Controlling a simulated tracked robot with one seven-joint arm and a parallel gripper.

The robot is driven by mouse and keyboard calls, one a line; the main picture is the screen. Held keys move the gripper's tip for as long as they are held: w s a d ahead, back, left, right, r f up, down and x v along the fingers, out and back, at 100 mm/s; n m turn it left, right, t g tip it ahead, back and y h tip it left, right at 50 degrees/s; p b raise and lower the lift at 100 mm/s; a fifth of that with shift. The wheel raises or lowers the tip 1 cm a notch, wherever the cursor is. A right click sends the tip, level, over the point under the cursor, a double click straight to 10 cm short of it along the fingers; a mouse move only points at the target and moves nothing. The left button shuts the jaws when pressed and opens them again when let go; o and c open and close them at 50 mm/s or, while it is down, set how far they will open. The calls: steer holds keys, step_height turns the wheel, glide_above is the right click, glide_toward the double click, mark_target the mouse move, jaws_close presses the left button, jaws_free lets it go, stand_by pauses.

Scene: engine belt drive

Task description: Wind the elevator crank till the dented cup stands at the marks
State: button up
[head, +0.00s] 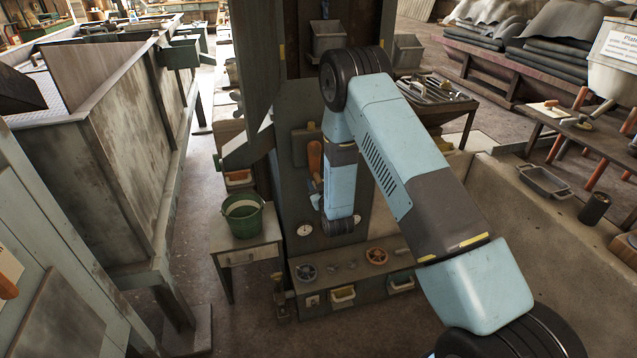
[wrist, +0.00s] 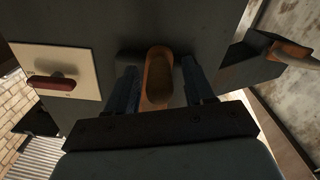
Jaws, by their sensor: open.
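In the wrist view a rounded wooden grip (wrist: 158,75), seen nearly end on, stands between the two dark blue fingers of my gripper (wrist: 161,88). The fingers are open, with a gap on each side of the grip. In the head view an orange wooden handle (head: 315,155) shows on the elevator column, beside my forearm; I cannot tell if it is the same grip. A grey cup (head: 330,36) hangs on the column's upper front. I cannot make out a dent in it. My arm hides part of the column, and the crank's arm is not clearly visible.
A red lever on a pale plate (wrist: 52,82) is at left in the wrist view; another wooden handle (wrist: 290,50) juts at right. In the head view, a green bucket (head: 243,216) stands on a small table left of the column. Handwheels (head: 377,256) sit low in front.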

steer(key=shift+w, duration=0.1)
steer(key=shift+c, duration=0.2)
jaws_close()
stand_by(0.5)
